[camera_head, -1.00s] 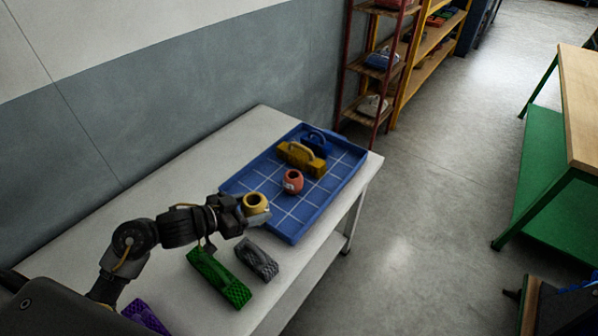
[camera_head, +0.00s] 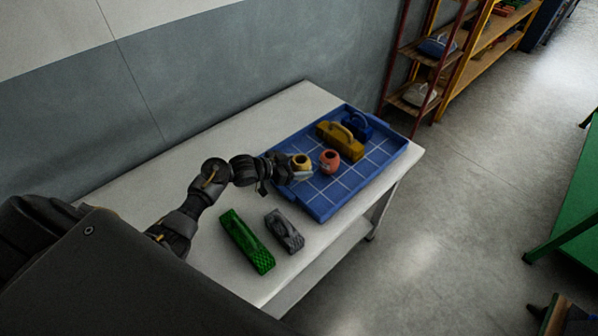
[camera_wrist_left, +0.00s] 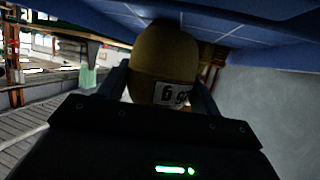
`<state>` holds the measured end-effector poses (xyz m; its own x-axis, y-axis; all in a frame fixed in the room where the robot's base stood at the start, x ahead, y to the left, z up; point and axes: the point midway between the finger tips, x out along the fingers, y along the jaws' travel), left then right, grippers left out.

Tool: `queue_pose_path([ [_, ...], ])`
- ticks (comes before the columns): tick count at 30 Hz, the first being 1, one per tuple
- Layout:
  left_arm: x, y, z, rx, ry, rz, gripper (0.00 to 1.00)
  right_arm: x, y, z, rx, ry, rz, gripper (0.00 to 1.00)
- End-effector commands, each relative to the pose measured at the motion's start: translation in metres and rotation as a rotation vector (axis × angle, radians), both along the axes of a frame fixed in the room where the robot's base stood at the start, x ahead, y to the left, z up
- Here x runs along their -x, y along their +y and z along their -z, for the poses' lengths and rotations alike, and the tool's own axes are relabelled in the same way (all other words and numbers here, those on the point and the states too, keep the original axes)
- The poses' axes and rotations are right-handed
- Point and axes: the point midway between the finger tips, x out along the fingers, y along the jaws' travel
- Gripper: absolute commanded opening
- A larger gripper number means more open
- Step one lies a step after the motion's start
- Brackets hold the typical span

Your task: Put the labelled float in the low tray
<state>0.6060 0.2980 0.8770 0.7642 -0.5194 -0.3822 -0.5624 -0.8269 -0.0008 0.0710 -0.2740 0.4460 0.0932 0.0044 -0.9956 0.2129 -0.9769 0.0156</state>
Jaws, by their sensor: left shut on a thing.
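A yellow float (camera_head: 301,162) with a hole in its top is held in my left gripper (camera_head: 294,172). In the left wrist view the yellow float (camera_wrist_left: 165,62) sits between the two fingers and carries a white label reading "6 g", partly cut off. The low blue tray (camera_head: 322,210) with a white grid lies on the white table. The held float is over the tray's left part; I cannot tell whether it touches the tray floor. The tray also shows in the left wrist view (camera_wrist_left: 240,28). My right gripper is not in view.
In the tray, an orange float (camera_head: 329,162) stands just right of the held one. A yellow handled block (camera_head: 340,141) and a blue one (camera_head: 357,126) lie behind. Green (camera_head: 246,242) and grey (camera_head: 285,231) blocks lie on the table (camera_head: 190,180). The tray's front-right part is clear.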

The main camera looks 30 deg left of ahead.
Motion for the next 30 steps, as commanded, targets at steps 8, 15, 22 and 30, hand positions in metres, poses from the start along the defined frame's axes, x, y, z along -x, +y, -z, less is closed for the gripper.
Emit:
queue_pose_path([
  [8,-0.003,0.001,0.023,0.003,0.006,-0.001,0.4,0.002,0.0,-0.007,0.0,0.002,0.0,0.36],
  [15,-0.003,0.001,0.035,0.0,0.0,-0.001,0.4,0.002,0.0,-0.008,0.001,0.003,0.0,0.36],
  [22,-0.003,0.001,0.037,-0.001,0.001,-0.001,0.4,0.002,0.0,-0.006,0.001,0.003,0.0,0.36],
  [30,-0.003,0.001,0.039,0.0,0.001,-0.001,0.85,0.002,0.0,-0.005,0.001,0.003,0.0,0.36],
])
